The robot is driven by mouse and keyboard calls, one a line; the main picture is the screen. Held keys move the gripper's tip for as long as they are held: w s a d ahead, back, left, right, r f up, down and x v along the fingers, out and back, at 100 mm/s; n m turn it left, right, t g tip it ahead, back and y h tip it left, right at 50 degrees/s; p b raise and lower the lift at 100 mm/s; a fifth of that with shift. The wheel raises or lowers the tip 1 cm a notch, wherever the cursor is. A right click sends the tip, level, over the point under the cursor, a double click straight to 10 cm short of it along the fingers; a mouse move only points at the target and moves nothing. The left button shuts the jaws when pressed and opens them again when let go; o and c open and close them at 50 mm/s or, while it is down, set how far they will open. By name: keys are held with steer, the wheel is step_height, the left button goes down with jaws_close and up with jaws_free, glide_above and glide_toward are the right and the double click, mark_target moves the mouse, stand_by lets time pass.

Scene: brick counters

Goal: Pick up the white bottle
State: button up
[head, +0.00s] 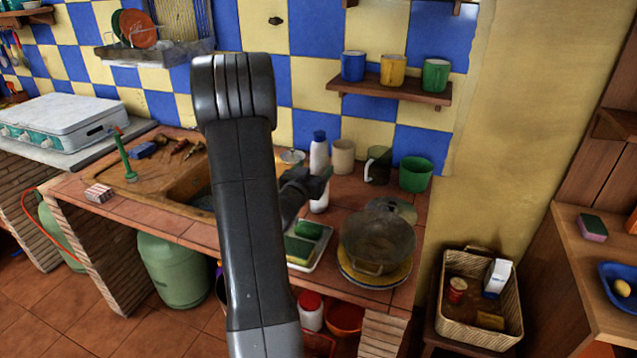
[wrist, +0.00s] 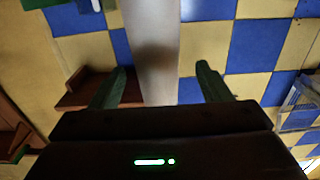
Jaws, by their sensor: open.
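The white bottle (head: 319,157) stands upright on the tiled counter in the head view, with a blue cap on top. My gripper (head: 318,178) is at the bottle's mid-height and hides part of its body. In the wrist view, the pale bottle (wrist: 152,30) runs between the two spread fingers of my gripper (wrist: 160,84), with a gap on each side. A dark shadow lies across the bottle there. The gripper is open; the cap is not visible in the wrist view.
A cream cup (head: 343,157), a glass mug (head: 378,165) and a green mug (head: 416,175) stand right of the bottle. In front are a tray of sponges (head: 322,255) and a glass bowl (head: 377,240) on plates. A shelf (head: 392,90) holds mugs above.

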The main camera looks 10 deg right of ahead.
steer(key=p+x, duration=0.1)
steer(key=x, duration=0.3)
steer(key=shift+d+f, duration=0.15)
steer(key=shift+s, duration=0.1)
steer(key=c, duration=0.9)
steer(key=shift+c, duration=0.8)
